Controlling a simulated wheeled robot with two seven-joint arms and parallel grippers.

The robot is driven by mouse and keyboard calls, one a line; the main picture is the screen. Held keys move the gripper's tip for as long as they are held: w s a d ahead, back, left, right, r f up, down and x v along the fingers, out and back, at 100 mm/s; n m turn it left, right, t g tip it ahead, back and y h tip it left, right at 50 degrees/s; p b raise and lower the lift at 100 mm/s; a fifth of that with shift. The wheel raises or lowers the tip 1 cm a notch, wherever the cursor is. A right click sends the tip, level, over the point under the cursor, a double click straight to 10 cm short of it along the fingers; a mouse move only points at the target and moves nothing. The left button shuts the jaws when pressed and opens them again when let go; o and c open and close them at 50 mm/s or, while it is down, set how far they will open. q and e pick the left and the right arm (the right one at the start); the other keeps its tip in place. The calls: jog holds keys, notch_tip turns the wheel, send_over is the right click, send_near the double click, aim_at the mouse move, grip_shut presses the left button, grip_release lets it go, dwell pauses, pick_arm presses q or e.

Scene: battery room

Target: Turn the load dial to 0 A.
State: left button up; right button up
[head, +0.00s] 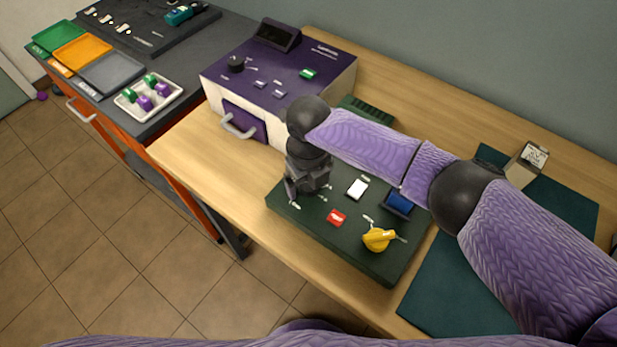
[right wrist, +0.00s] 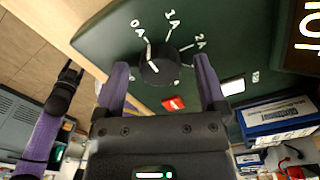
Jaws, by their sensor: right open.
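The load dial (right wrist: 158,68) is a round dark knob on the dark green panel (head: 375,262). White labels 0 A, 2 A and one between them surround it in the right wrist view. A pale mark shows on the knob on its 0 A side; its exact setting is hard to read. My right gripper (right wrist: 161,80) is open, with one purple finger on each side of the dial; contact cannot be told. In the head view the right gripper (head: 302,190) hides the dial. My left gripper (right wrist: 70,73) shows small at the left of the wrist view, away from the panel.
A purple-topped unit (head: 290,70) stands behind. A white tray (head: 120,104) holds green and purple pieces. A teal mat (head: 440,300) lies right.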

notch_tip(320, 180, up, 10)
jog(key=p, duration=0.2)
